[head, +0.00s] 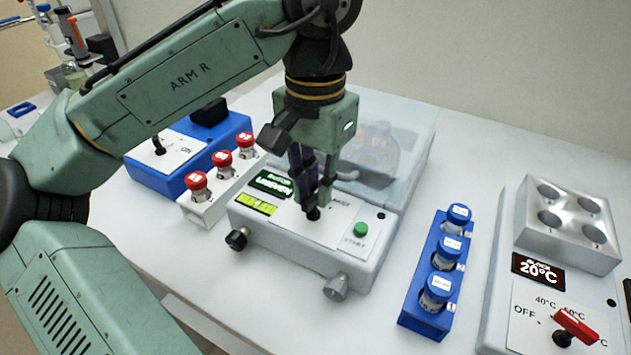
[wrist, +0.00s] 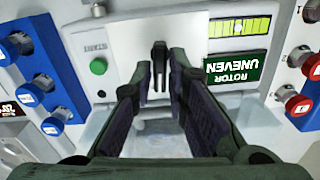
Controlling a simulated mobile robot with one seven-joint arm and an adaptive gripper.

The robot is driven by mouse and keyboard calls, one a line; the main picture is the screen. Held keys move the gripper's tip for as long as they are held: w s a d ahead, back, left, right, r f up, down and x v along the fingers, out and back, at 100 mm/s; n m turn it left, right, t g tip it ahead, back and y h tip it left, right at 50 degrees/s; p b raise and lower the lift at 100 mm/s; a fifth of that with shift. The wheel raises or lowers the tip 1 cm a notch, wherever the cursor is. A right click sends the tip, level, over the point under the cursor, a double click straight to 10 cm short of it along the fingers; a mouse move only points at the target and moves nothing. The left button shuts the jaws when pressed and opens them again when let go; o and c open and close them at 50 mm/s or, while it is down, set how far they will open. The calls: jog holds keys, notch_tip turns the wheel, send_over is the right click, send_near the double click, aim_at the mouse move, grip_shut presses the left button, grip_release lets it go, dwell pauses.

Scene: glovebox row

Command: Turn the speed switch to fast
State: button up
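The white centrifuge-like machine (head: 300,240) stands mid-table, with a "ROTOR UNEVEN" display (wrist: 236,68) and a green START button (head: 361,229). A small black switch lever (wrist: 158,64) rises from its front panel; I take it for the speed switch. Its base (head: 313,214) shows just under my fingers in the head view, and its label is mostly hidden. My gripper (head: 311,192) points down over this lever. In the wrist view the fingers of my gripper (wrist: 160,82) stand apart on either side of the lever, and I see no clear contact.
Left stand red-capped tubes (head: 223,159) in a white rack and a blue box (head: 180,183) with a black toggle. Right stand a blue rack (head: 411,303) of blue-capped tubes and a heater block (head: 520,262) with a red lever (head: 577,326). Black and grey knobs project from the machine's front.

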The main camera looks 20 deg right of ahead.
grip_shut()
jog(key=shift+r+n+p, duration=0.1)
jog(key=shift+n+p, duration=0.2)
jog(key=shift+n, duration=0.4)
jog(key=shift+o, duration=2.3)
grip_release()
